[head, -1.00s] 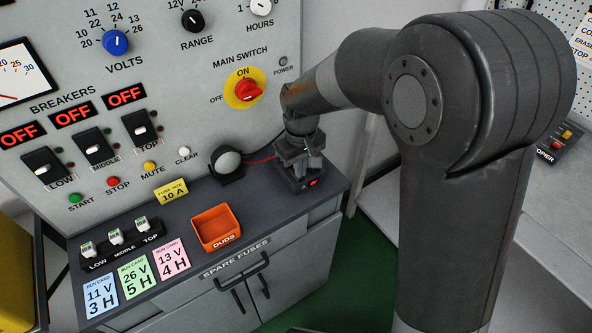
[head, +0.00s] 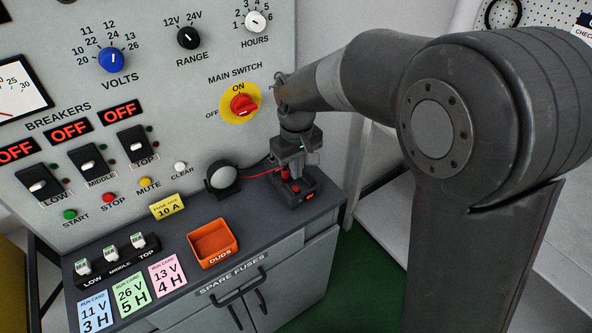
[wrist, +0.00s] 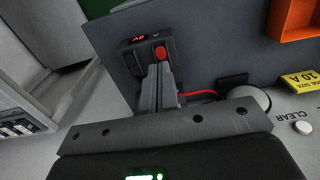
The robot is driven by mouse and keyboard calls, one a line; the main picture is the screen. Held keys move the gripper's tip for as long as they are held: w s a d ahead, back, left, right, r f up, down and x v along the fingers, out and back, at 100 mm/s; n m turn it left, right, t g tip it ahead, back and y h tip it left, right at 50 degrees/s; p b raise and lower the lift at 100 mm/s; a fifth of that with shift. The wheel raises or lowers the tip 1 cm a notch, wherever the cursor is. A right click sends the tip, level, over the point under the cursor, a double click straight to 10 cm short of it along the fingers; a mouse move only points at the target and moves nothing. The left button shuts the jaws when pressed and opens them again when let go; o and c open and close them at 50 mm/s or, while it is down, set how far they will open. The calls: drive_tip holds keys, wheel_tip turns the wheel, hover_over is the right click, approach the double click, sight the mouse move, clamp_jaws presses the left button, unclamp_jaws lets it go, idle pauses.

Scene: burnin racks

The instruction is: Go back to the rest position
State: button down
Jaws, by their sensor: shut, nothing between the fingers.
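My gripper (head: 294,165) points down just above a small dark box with red knobs and a red display (head: 301,193) on the right end of the bench top. The fingers are shut with nothing between them. In the wrist view my gripper (wrist: 158,68) is in front of the same box, whose red knob (wrist: 161,53) shows beside the fingertips. I cannot tell whether the fingers touch the box.
The control panel (head: 200,120) rises behind, with the main switch (head: 243,104) near my forearm. On the bench stand a round dark lamp-like part (head: 222,177), an orange duds bin (head: 213,243), a yellow fuse card (head: 167,206) and three run cards. Green floor (head: 365,265) lies to the right.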

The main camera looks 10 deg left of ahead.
drive_tip(key=s+d+r+m+t, duration=0.1)
drive_tip(key=s+d+r+m, duration=0.15)
drive_tip(key=d+r, duration=0.4)
drive_tip(key=s+d+r+m+t, duration=0.2)
drive_tip(key=s+d+r, duration=0.2)
drive_tip(key=d, duration=0.5)
drive_tip(key=s+d+r+m+t, duration=0.1)
drive_tip(key=s+d+m, duration=0.3)
drive_tip(key=s+d, duration=0.6)
drive_tip(key=shift+s+r+t, duration=0.2)
drive_tip(key=shift+s+t, duration=0.6)
drive_tip(key=shift+s, duration=0.1)
